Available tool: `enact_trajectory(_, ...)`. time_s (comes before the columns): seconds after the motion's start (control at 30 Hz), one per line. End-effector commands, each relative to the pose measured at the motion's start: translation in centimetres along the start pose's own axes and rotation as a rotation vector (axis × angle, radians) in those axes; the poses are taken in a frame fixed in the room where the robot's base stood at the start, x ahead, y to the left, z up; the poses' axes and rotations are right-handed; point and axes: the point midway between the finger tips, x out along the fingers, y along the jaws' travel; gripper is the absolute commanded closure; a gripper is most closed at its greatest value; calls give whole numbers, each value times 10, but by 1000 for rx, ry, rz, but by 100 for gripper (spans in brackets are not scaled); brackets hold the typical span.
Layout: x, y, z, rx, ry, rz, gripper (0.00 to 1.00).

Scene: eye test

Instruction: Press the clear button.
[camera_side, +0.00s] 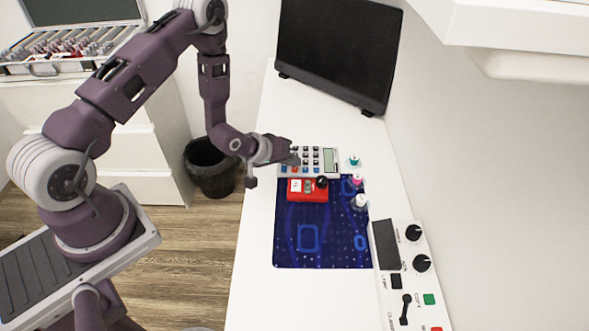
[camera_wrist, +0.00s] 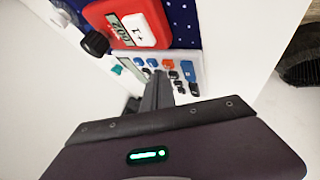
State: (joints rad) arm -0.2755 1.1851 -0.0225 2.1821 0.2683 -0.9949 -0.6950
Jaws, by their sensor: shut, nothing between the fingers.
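A grey-white calculator (camera_side: 342,168) with dark, blue and orange keys and a greenish display lies at the back edge of the blue mat (camera_side: 340,248). My gripper (camera_side: 295,160) is over its left part and hides some keys. In the wrist view my gripper (camera_wrist: 160,78) is shut and empty, its narrow fingertips in front of the keys. An orange key (camera_wrist: 168,63) shows just beyond the tips, with blue and dark keys around it. The key labels are too small to read, so I cannot tell which one is clear, or whether the tips touch a key.
A red box (camera_side: 308,196) with a black knob (camera_side: 322,182) stands close in front of the calculator. Small capped bottles (camera_side: 360,202) stand to the right. A control panel (camera_side: 408,270) with knobs and buttons is front right; a black monitor (camera_side: 338,50) stands behind.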

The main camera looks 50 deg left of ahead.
Motion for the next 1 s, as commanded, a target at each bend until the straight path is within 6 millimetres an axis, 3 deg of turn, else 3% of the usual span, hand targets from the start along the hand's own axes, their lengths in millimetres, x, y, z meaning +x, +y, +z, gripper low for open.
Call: enact_trajectory(1.0, 6, -5, 5, 0, 0, 0, 100)
